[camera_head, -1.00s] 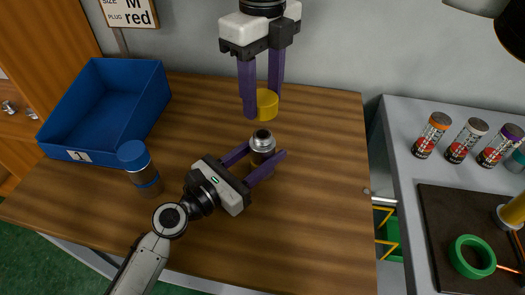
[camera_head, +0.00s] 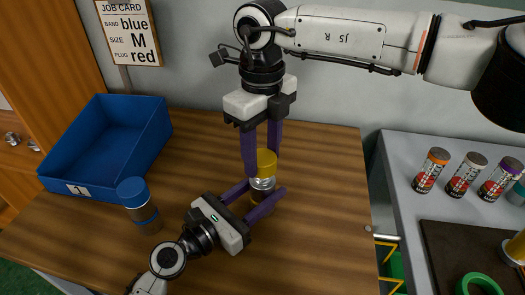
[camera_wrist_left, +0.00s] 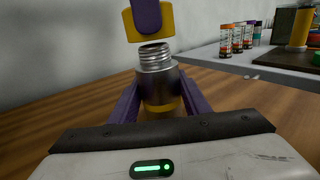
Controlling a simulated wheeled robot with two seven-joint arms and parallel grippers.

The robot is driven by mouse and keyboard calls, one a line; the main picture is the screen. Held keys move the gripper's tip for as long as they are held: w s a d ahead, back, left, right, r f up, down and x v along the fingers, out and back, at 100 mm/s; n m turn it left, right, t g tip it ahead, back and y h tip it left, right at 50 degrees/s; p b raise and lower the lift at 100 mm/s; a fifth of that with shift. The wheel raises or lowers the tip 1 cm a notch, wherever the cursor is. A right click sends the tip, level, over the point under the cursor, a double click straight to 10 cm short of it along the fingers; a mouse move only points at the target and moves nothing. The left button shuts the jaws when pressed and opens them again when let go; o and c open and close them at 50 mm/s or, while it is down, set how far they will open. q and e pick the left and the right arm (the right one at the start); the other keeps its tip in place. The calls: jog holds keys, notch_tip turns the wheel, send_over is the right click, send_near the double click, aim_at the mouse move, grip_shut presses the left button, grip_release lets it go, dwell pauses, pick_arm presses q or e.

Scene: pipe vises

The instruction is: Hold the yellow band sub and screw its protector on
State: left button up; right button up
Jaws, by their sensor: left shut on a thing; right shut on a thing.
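The yellow band sub (camera_head: 262,187) stands upright on the wooden table, a dark metal cylinder with a bare silver thread on top. Its thread (camera_wrist_left: 155,56) and part of its yellow band (camera_wrist_left: 163,107) show in the left wrist view. My left gripper (camera_head: 260,195) is shut on the sub, one purple finger on each side. My right gripper (camera_head: 264,164) points down and is shut on the yellow protector (camera_head: 267,160). In the left wrist view the protector (camera_wrist_left: 131,26) is just above the thread, with a slim gap between them.
A blue-capped cylinder (camera_head: 140,207) stands left of my left gripper. A blue bin (camera_head: 66,187) marked 1 is at the back left. A job card (camera_head: 130,32) hangs above it. A grey side bench (camera_head: 400,178) on the right holds several banded canisters and a green ring (camera_head: 479,284).

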aim_at(260, 189)
jog(key=shift+f, duration=0.75)
jog(key=shift+f, duration=0.6)
